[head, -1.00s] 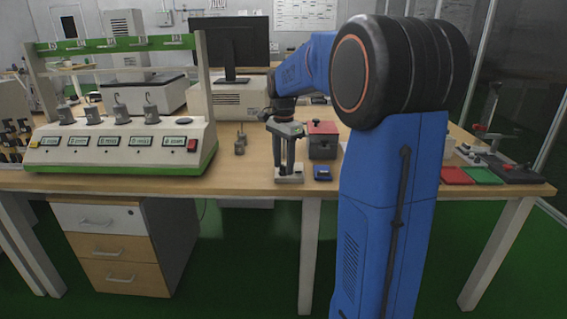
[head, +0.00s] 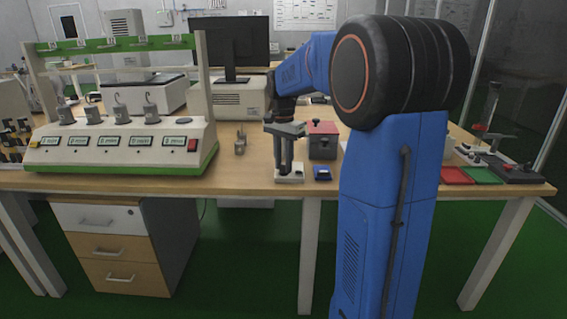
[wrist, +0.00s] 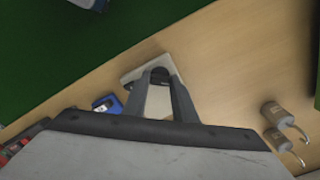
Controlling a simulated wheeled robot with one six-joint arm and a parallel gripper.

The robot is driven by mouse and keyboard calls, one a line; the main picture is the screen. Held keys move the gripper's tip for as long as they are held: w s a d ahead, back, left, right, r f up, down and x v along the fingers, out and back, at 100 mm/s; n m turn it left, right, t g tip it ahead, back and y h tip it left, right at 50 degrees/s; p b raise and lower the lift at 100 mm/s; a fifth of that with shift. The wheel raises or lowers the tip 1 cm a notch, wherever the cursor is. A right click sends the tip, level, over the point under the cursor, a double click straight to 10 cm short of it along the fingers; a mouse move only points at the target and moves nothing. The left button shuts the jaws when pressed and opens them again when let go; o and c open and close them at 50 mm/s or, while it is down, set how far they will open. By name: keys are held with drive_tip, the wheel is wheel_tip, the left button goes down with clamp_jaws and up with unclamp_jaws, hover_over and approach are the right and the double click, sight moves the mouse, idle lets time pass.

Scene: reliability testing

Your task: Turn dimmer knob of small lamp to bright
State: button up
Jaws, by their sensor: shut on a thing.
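A small unit with a pale base (head: 291,178), apparently the lamp, sits near the front edge of the wooden table. The wrist view shows its pale base (wrist: 133,76) under my fingers. My gripper (head: 286,168) points straight down onto this base. In the wrist view my gripper (wrist: 160,74) has its two grey fingers shut on a small dark part at the base, apparently the knob. The fingers cover most of it, so its setting cannot be read. No light is seen on the unit.
A small blue device (head: 323,173) stands close on the right, with a red-topped grey box (head: 322,140) behind it. Metal weights (head: 240,144) stand to the left, beside a large green-and-white test rack (head: 120,145). The table's front edge is close.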

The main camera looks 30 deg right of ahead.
idle(0.3)
drive_tip(key=o, duration=1)
drive_tip(key=shift+o, duration=0.2)
wheel_tip(320, 180, up, 17)
drive_tip(key=shift+r, duration=0.2)
